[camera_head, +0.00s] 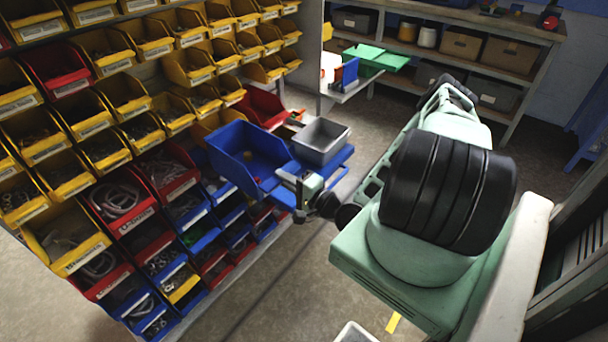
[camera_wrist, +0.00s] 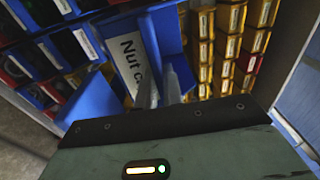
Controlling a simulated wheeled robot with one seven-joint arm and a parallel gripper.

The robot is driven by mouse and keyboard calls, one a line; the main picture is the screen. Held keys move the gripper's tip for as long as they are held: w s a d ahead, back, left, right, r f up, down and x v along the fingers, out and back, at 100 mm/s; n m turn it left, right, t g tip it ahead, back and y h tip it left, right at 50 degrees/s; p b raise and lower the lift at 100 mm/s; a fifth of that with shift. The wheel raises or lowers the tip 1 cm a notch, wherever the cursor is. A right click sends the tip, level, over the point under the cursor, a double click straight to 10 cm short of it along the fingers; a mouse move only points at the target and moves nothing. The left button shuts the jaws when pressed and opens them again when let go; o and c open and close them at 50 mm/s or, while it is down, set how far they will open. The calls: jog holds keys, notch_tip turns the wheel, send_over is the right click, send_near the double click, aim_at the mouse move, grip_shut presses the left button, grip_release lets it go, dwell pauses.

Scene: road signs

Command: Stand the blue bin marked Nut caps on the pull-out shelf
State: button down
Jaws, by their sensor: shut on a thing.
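A blue pull-out shelf (camera_head: 338,172) sticks out from the rack just right of the bin. I cannot tell whether the bin's bottom touches the shelf.
A grey bin (camera_head: 321,141) stands on the shelf, close to the blue bin's right side. Yellow bins (camera_head: 127,94), red and blue ones fill the rack behind and left. A green tray (camera_head: 378,57) is farther back. Open floor (camera_head: 270,300) lies in front.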

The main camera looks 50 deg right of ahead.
jog(key=s+d+f+y+b, duration=0.1)
jog(key=s+d+f+b, duration=0.7)
jog(key=b, duration=0.5)
jog(key=s+d+f+b, duration=0.55)
jog(key=d+b, duration=0.35)
jog(key=b, duration=0.4)
jog(key=w+f+b, duration=0.1)
jog(key=w+f, duration=0.1)
jog(key=w, duration=0.7)
jog(key=w+a+f+b, duration=0.1)
jog(key=w+f+b, duration=0.1)
jog(key=w, duration=0.7)
jog(key=shift+n+b, duration=0.3)
jog(key=shift+a, duration=0.1)
jog(key=shift+f, duration=0.15)
jog(key=c, duration=1.5)
grip_release()
